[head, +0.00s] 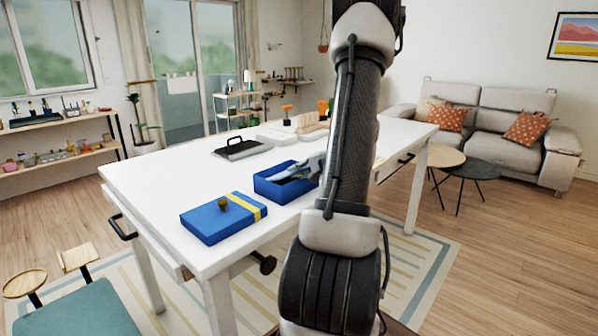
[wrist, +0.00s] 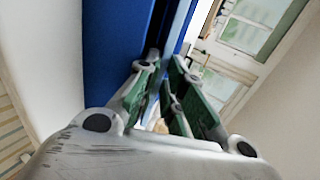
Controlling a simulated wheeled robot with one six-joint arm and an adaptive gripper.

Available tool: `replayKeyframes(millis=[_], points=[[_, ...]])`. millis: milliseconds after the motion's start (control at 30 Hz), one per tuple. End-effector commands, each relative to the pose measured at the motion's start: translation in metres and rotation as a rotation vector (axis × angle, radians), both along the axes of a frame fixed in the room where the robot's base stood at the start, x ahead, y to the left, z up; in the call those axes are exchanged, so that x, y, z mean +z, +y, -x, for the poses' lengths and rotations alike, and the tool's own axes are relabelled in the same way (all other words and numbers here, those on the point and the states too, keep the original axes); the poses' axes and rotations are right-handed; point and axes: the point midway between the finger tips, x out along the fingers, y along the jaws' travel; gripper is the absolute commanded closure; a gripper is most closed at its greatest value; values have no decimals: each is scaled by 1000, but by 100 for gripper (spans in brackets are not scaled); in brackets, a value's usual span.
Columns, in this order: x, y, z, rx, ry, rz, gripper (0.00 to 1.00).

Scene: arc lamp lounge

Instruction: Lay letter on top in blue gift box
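The blue gift box (head: 268,187) stands open on the white table, left of my arm. Its blue lid (head: 212,222), with a yellow band and a brown knob, lies apart in front of it. My gripper (head: 292,173) reaches in from the right, low over the box opening. In the wrist view, my gripper's green-padded fingers (wrist: 162,66) are a little apart, with a visible gap and nothing seen between them. The blue box wall (wrist: 100,55) fills the left beside the fingers. I cannot make out the letter in either view; the inside of the box is mostly hidden.
The white table (head: 160,182) has clear room left of the box. A dark clipboard-like tray (head: 240,149) with a handle lies behind it. Pale flat items (head: 285,133) lie further back.

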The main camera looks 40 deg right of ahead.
Motion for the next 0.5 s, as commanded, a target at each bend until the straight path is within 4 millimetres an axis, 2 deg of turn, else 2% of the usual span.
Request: replayKeyframes(millis=[67, 200, 500], points=[[0, 0, 1, 0, 4, -1, 84], [14, -1, 5, -2, 3, 1, 84], [43, -6, 68, -4, 2, 1, 84]])
